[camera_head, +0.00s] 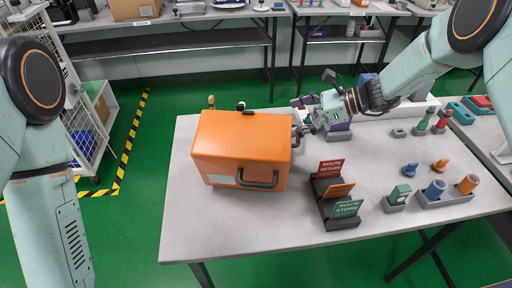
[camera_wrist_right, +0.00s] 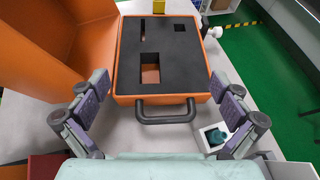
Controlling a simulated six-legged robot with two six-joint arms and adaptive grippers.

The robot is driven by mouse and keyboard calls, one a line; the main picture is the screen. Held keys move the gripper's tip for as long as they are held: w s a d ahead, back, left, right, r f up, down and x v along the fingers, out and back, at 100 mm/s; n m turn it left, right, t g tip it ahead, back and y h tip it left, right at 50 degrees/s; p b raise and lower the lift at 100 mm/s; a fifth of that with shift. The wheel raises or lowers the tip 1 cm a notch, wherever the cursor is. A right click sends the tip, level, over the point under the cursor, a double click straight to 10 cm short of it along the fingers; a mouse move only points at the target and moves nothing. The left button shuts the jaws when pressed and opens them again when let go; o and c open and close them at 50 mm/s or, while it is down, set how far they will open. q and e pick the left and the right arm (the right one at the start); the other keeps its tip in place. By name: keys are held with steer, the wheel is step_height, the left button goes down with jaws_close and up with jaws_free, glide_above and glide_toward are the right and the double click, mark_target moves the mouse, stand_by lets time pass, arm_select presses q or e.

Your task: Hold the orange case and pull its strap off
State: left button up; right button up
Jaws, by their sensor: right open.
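The orange case (camera_head: 235,140) stands on the table, with a dark handle (camera_head: 258,182) on its front face. My right gripper (camera_head: 302,132) is beside its right side. In the right wrist view an orange case body (camera_wrist_right: 122,82) holds black foam (camera_wrist_right: 185,65) with cutouts and has a dark handle (camera_wrist_right: 165,108) on its near side. The right gripper's fingers (camera_wrist_right: 167,92) are spread wide around it with nothing between the tips. Orange panels (camera_wrist_right: 50,45) rise at the left; I cannot tell how they join the body. I make out no strap. My left gripper is out of frame.
A dark sign rack (camera_head: 335,205) with red, orange and green cards stands right of the case. Holders with small green, blue and orange parts (camera_head: 435,188) fill the table's right side. The front left of the table (camera_head: 205,230) is clear.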

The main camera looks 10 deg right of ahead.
mark_target(290, 126)
steer(key=shift+d, duration=0.15)
